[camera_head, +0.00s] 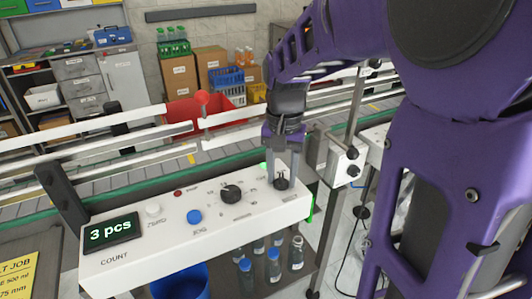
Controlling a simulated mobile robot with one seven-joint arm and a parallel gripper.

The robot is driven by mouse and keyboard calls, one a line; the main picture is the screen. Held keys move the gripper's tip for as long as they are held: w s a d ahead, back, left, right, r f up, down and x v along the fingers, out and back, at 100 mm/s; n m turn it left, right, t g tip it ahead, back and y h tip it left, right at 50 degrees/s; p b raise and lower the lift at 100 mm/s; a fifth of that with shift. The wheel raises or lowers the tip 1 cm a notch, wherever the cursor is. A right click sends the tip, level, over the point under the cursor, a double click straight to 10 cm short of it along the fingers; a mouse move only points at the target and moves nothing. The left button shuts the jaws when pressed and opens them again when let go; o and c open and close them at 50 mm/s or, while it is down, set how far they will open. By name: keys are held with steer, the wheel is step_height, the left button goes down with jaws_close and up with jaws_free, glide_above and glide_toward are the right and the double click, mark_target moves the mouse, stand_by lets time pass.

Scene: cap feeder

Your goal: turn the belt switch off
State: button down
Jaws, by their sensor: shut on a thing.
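The white control panel (150,253) stands in front of the conveyor in the head view. The belt switch, a black rotary knob (281,183), sits at the panel's right end, with a small green light (263,166) lit to its upper left. My gripper (282,176) reaches down from above and is shut on this black knob. Its fingers partly cover the knob, so I cannot read which way it points.
The panel also has another black knob (232,193), a blue button (194,216), a white button (152,210) and a display (110,231) reading "3 pcs". Several bottles (273,264) stand below the panel beside a blue bin (180,282). Conveyor rails (90,160) run behind.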

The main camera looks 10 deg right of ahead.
mark_target(280, 177)
steer(key=shift+r, duration=0.1)
steer(key=n+p, duration=0.3)
steer(key=n, duration=0.2)
steer(key=shift+n, duration=0.4)
steer(key=n+p, duration=0.2)
steer(key=n, duration=0.3)
steer(key=shift+n+p, duration=0.3)
steer(key=shift+n, duration=0.1)
steer(key=shift+a, duration=0.1)
steer(key=shift+c, duration=2.1)
jaws_free()
step_height(280, 177, up, 17)
steer(key=p, duration=0.3)
steer(key=shift+r, duration=0.15)
steer(key=shift+w, duration=0.1)
